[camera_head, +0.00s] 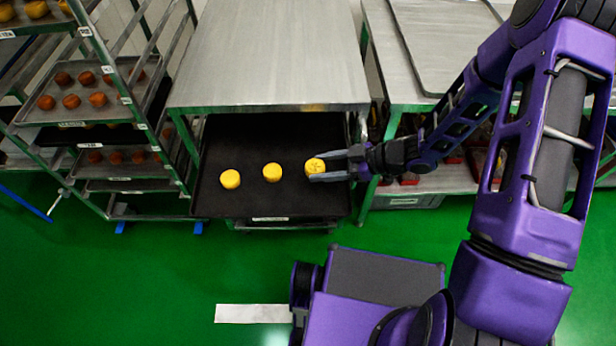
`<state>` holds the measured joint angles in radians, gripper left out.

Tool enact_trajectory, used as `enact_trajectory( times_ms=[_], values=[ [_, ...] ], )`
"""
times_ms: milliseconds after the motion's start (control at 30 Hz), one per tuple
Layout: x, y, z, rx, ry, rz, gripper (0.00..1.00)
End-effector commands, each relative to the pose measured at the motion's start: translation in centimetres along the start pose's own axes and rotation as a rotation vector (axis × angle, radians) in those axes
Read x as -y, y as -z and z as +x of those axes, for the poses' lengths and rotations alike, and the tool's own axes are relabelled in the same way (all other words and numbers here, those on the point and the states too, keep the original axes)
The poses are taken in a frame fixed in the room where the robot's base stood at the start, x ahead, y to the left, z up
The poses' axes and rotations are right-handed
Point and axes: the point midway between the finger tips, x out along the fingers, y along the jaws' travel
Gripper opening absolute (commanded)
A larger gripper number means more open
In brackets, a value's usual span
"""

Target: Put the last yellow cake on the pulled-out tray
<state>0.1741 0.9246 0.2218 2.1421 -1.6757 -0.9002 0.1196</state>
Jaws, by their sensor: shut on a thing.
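The pulled-out tray (270,205) is dark and sticks out from under a metal table. Two round yellow cakes, the left one (230,179) and the middle one (272,172), sit on it in a row. My gripper (322,168) reaches in from the right and is shut on a third yellow cake (314,164), at the right end of the row. Its fingers lie on either side of that cake. I cannot tell whether this cake touches the tray or is slightly above it.
The metal table (270,50) overhangs the tray's back. A rack (125,75) with trays of brown and yellow cakes stands at left. A second metal table (405,70) with a lower shelf stands at right. Green floor (180,270) lies open in front.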

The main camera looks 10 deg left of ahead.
Motion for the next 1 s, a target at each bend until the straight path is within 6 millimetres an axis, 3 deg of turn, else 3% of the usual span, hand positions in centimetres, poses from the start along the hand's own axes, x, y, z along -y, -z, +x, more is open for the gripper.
enact_trajectory(
  times_ms=[467,867,900,1000],
  values=[
    [0.0,-4.8,2.7,-0.001,0.001,0.001,0.06],
    [0.0,-5.3,2.9,-0.001,0.000,-0.001,0.06],
    [0.0,-5.2,2.8,0.000,0.000,-0.002,0.67],
    [0.0,-5.1,2.8,0.000,0.000,-0.001,0.85]
  ],
)
